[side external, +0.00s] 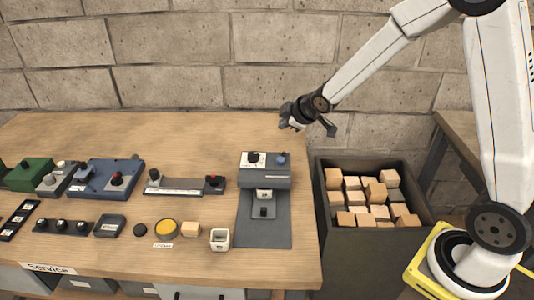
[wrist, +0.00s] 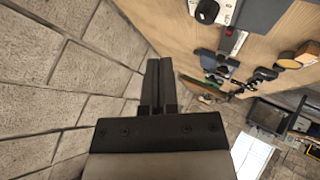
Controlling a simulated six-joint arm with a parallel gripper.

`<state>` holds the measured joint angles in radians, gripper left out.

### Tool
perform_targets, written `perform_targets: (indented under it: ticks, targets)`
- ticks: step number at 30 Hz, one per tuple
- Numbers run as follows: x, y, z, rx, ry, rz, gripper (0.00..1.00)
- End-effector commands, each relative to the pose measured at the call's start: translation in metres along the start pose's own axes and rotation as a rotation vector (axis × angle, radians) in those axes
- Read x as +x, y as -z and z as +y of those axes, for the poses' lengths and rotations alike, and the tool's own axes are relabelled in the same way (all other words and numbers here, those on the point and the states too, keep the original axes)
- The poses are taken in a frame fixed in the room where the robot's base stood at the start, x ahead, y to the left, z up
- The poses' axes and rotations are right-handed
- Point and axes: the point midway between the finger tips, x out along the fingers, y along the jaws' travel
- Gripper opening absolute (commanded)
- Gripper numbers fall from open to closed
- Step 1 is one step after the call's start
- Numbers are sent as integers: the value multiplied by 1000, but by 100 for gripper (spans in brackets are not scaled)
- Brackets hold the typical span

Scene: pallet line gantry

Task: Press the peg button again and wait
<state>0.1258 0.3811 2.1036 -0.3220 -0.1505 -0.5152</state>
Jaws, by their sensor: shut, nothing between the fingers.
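My gripper (side external: 288,117) is raised above the back right part of the table, clear of everything on it. In the wrist view its two dark fingers (wrist: 158,88) lie together with nothing between them. No button is labelled as the peg button, so I cannot tell which one it is. A grey station (side external: 265,180) at the table's right has a black knob (side external: 253,158) on a white panel and a small white cup (side external: 264,194) inside. Left of it, a low fixture (side external: 180,186) carries a red button (side external: 213,181).
A blue box (side external: 105,176) and a green box (side external: 30,173) stand at the left. A dark bin (side external: 375,237) of blocks stands right of the table.

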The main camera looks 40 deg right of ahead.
Motion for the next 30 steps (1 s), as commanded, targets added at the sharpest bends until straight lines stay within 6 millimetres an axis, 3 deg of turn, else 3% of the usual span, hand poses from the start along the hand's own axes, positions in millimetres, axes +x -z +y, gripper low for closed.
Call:
perform_targets:
  ticks: [16,30]
  targets:
    - [4,-3,-3,3,2,0,0]
    - [32,-24,-25,3,4,-3,0]
